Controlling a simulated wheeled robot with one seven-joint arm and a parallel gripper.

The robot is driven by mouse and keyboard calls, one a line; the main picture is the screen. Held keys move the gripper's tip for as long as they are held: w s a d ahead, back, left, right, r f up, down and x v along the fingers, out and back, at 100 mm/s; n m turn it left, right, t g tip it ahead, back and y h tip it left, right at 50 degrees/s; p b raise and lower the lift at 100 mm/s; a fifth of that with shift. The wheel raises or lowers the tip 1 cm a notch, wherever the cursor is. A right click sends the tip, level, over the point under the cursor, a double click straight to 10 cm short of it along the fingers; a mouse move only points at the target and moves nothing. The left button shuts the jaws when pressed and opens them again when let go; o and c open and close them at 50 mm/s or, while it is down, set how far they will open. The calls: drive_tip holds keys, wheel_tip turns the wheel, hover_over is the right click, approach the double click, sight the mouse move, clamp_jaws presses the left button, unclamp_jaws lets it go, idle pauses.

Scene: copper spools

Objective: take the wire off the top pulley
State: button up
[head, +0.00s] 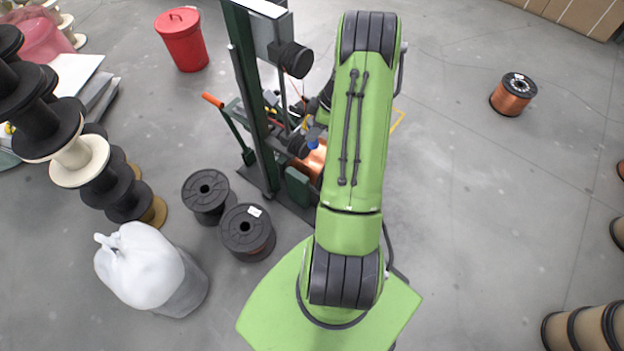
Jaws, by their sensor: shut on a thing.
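The black top pulley (293,59) sticks out from the upper part of the green machine column (250,90). A copper spool (313,162) sits low on the machine, partly behind my arm. The wire is too thin to trace clearly between pulley and spool. I cannot tell whether it still lies on the pulley. My gripper (311,131) is beside the machine, below and right of the pulley in the picture. It is shut on the wire, but its fingertips are small and partly hidden by my own arm.
Two black spools (247,231) stand on the floor left of the machine, near a white bag (140,265) and a spool stack (80,160). A red bin (182,40) stands behind. A copper spool (512,95) stands far right. The floor right of my arm is mostly clear.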

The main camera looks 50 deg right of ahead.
wheel_tip(320, 180, up, 18)
drive_tip(key=p, duration=1)
drive_tip(key=shift+d, duration=0.2)
idle(0.4)
drive_tip(key=w+d+p, duration=0.1)
drive_tip(key=d+p, duration=0.6)
drive_tip(key=d, duration=0.5)
drive_tip(key=shift+w, duration=0.1)
idle(0.3)
